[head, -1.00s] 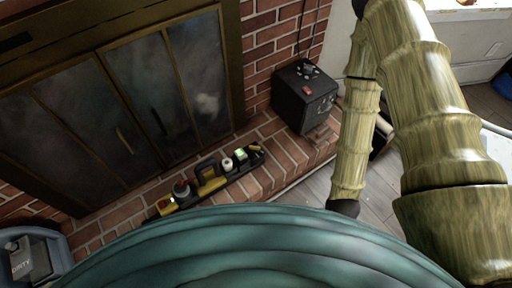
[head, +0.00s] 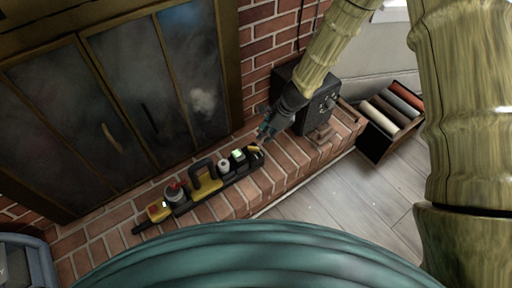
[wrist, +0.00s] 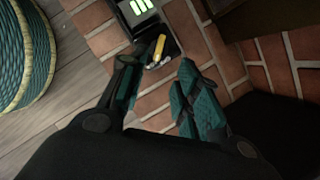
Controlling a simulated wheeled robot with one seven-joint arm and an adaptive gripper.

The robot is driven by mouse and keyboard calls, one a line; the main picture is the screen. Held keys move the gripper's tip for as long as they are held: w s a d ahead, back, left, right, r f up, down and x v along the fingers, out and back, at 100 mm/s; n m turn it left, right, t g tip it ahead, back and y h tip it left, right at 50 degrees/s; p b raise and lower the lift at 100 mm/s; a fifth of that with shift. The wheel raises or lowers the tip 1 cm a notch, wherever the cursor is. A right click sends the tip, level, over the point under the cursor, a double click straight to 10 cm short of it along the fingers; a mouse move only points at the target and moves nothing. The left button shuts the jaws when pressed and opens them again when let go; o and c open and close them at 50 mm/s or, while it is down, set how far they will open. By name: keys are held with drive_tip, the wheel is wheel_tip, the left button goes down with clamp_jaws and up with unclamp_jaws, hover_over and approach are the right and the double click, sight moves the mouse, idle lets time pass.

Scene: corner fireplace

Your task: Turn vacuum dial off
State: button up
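No dial is clearly labelled as a vacuum dial in these views. A black box (head: 318,112) with small knobs on its front face stands on the brick hearth, against the brick wall. My arm crosses in front of it and hides its top, where the red switch and knob were seen earlier. My gripper (head: 266,134) is beside the box, to its lower left, above the hearth near the right end of a black tool tray (head: 138,229). In the wrist view my gripper (wrist: 158,85) has its two fingers apart with nothing between them. A yellow-handled item (wrist: 159,47) lies just beyond the fingertips.
The tray holds several yellow, black and white items, including a yellow-handled piece (head: 206,182). Dark glass fireplace doors (head: 150,95) stand behind the hearth. A black crate of rolls (head: 378,145) is right of the hearth. Bare floor (head: 345,200) lies in front.

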sight(254, 148)
drive_tip(key=b+x, duration=0.2)
drive_tip(key=x, duration=0.8)
drive_tip(key=shift+f+b, duration=0.25)
drive_tip(key=shift+b, duration=0.15)
drive_tip(key=shift+c, duration=0.4)
clamp_jaws()
